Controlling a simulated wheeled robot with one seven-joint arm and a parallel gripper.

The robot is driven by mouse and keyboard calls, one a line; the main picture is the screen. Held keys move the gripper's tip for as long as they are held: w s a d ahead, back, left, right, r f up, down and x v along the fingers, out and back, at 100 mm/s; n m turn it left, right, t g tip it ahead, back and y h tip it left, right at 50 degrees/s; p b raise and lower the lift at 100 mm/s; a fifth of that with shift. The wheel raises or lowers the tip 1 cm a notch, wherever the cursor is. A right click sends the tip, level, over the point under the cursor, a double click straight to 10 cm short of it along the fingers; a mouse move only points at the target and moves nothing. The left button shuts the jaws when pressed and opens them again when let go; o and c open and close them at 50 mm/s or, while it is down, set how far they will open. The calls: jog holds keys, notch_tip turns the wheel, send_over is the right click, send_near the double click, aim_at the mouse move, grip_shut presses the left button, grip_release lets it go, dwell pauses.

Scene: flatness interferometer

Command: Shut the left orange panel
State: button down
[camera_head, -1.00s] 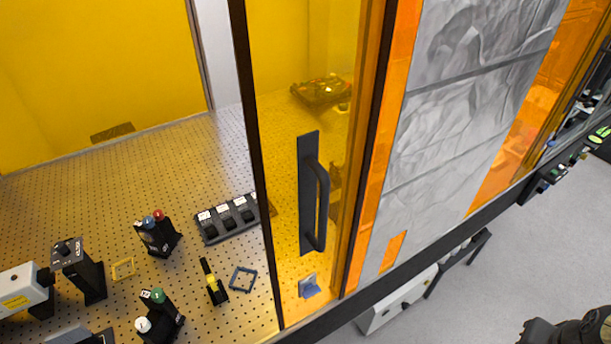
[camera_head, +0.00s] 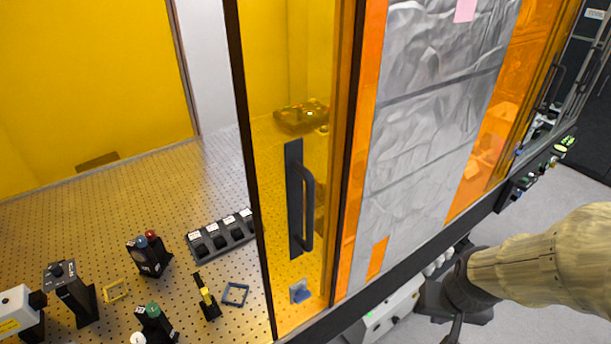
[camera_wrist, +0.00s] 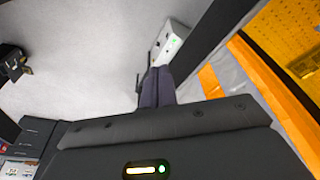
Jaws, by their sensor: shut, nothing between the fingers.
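The left orange panel (camera_head: 272,75) is a see-through sheet in a dark frame in the head view. It has an upright dark bar handle (camera_head: 307,210) and a small blue-and-white piece low down. Left of its dark edge the enclosure stands open. My gripper (camera_wrist: 156,84) shows in the wrist view with its dark fingers together and empty, over the floor. In the head view, my arm reaches in from the right, below and right of the panel, and my gripper is clear of the handle. The panel's top is out of view.
Inside, a perforated table (camera_head: 190,200) bears several small instruments and a dark tray (camera_head: 222,236). Right of the panel is a grey crinkled sheet (camera_head: 420,120) between orange strips. A dark rail runs below, with a white box (camera_head: 390,308) beneath it. Open floor lies right.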

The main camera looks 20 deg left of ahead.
jog(key=shift+a, duration=0.2)
jog(key=w+a+r+n+g+y+p, duration=0.1)
jog(key=w+a+r+n+y, duration=0.25)
jog(key=r, duration=0.55)
jog(key=w+a+r+n+g+y, duration=0.1)
jog(key=w+a+r+n, duration=0.1)
jog(key=w+a+r, duration=0.45)
jog(key=s+a+r+n+g, duration=0.1)
jog(key=a+r+n, duration=0.1)
jog(key=r, duration=0.4)
jog(key=s+a+r+n+g+y, duration=0.1)
jog(key=s+a+r+n, duration=0.1)
jog(key=r, duration=0.5)
jog(key=s+a+r+n+g+y, duration=0.1)
jog(key=s+a+r+n, duration=0.1)
jog(key=r, duration=0.4)
jog(key=shift+s+a+r+n+p, duration=0.25)
jog(key=shift+a+r+n+p, duration=0.3)
jog(key=shift+n, duration=0.5)
jog(key=shift+f, duration=0.15)
